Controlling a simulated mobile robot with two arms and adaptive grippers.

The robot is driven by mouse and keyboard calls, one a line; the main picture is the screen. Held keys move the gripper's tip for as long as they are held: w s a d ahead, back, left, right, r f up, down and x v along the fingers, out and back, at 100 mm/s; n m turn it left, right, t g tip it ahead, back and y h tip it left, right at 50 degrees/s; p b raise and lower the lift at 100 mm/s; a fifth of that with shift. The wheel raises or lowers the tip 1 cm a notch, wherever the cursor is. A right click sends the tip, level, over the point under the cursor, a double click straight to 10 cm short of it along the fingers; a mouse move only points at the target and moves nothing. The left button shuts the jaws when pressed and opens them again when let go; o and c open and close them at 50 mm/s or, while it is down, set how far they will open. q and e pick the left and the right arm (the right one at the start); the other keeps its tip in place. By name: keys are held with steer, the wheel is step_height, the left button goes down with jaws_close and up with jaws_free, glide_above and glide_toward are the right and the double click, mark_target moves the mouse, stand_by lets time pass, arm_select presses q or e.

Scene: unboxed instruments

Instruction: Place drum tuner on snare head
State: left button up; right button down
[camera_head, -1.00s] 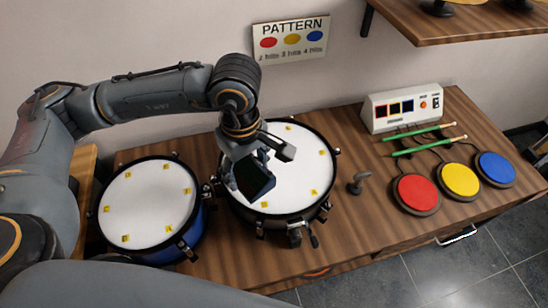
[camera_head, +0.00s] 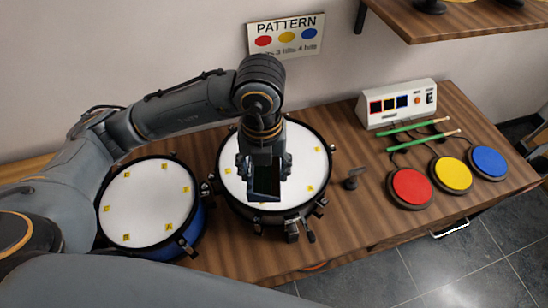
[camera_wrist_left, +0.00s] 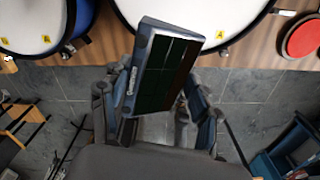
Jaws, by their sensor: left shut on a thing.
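The drum tuner (camera_head: 264,184) is a flat dark block with a dark screen. My left gripper (camera_head: 263,160) is shut on it, over the front part of the white snare head (camera_head: 232,178) on the middle drum. The tuner is tilted in the head view; I cannot tell its exact height above the head. In the left wrist view the tuner (camera_wrist_left: 160,70) stands between the fingers of the left gripper (camera_wrist_left: 150,105), with the snare head's edge (camera_wrist_left: 205,12) behind it. My right gripper is not in view.
A blue drum (camera_head: 150,203) stands left of the snare. To the right are a small dark peg-like tool (camera_head: 352,178), green drumsticks (camera_head: 415,140), a white control box (camera_head: 400,102), and red (camera_head: 410,188), yellow (camera_head: 452,173) and blue (camera_head: 489,162) pads. Bare wood (camera_head: 350,220) lies right of the snare.

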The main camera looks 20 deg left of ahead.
arm_select(q)
steer(key=n, duration=0.3)
steer(key=shift+w+d, duration=0.1)
steer(key=shift+d, duration=0.1)
steer(key=w+a+f+p, duration=0.1)
steer(key=w+f, duration=0.2)
steer(key=w, duration=0.1)
steer(key=w+f+p, duration=0.1)
steer(key=w+f, duration=0.2)
steer(key=w, duration=0.1)
steer(key=w+a+f+p, duration=0.1)
steer(key=w+f, duration=0.2)
steer(key=w, duration=0.2)
steer(key=shift+a, duration=0.3)
steer(key=shift+w+f, duration=0.2)
steer(key=shift+f, duration=0.15)
step_height(320, 180, down, 2)
steer(key=shift+f+p, duration=0.1)
steer(key=shift+p, duration=0.95)
steer(key=shift+f, duration=0.6)
steer(key=o, duration=1.2)
